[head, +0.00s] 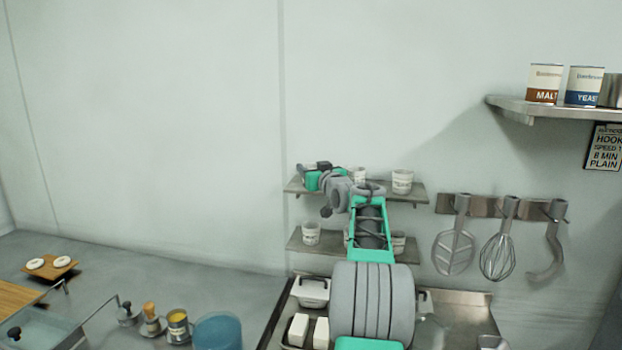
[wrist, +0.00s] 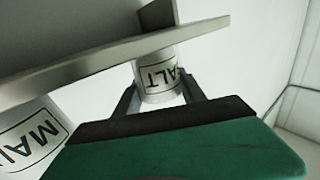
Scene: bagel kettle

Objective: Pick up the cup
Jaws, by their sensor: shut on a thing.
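A white cup (wrist: 160,85) with dark MALT lettering is between the two dark fingers of my gripper (wrist: 160,97) in the wrist view. The gripper is shut on it. A shelf board crosses the picture right beside this cup and hides part of it. I cannot tell whether the cup touches the board. In the head view my gripper (head: 309,178) is at the left end of the upper wall shelf, and the held cup cannot be made out there. A second MALT cup (wrist: 32,136) shows at the lower left of the wrist view.
The upper shelf (head: 418,196) holds more white cups (head: 403,181). The lower shelf (head: 325,250) also has cups (head: 311,234), partly hidden by my arm. Hanging utensils (head: 498,250) are to the right. The wall left of the shelves is bare.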

